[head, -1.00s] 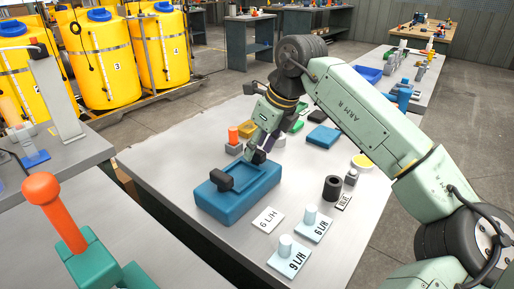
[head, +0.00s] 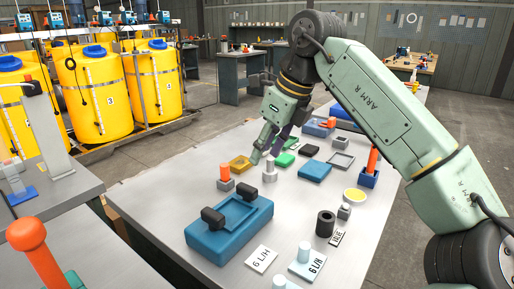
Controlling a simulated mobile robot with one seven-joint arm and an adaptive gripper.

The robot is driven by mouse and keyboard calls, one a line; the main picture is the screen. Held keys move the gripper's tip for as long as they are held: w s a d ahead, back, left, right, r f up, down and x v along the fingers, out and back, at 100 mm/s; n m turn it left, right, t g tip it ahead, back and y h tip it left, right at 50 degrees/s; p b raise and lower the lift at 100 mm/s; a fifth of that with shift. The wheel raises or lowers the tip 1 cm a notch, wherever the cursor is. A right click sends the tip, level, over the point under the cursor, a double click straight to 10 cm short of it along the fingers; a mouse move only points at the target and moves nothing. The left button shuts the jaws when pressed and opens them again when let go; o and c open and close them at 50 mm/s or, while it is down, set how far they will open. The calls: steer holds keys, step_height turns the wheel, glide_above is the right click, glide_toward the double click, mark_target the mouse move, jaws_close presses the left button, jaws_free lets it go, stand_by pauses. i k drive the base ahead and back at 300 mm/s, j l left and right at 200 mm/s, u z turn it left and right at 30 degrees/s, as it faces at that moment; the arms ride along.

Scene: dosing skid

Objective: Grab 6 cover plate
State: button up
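A pale plate with a round knob, marked 6 L/H (head: 316,263), lies on the grey table towards the front. A flat white plate marked 6 L/H (head: 262,259), without a knob, lies just left of it. My gripper (head: 265,155) is well behind both plates, above the far part of the table. Its fingers look apart, and I see nothing between them. A blue housing (head: 222,238) with a recessed top and two black knobs stands left of the plates, nearer to them than my gripper.
Another knobbed piece (head: 279,283) is cut off at the bottom edge. A black cylinder (head: 325,224) and a small labelled plate (head: 338,238) lie right of the housing. An orange-topped block (head: 225,178) and a grey post (head: 269,170) stand near my gripper.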

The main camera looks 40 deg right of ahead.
mark_target(307, 263)
steer(key=k, duration=1.5)
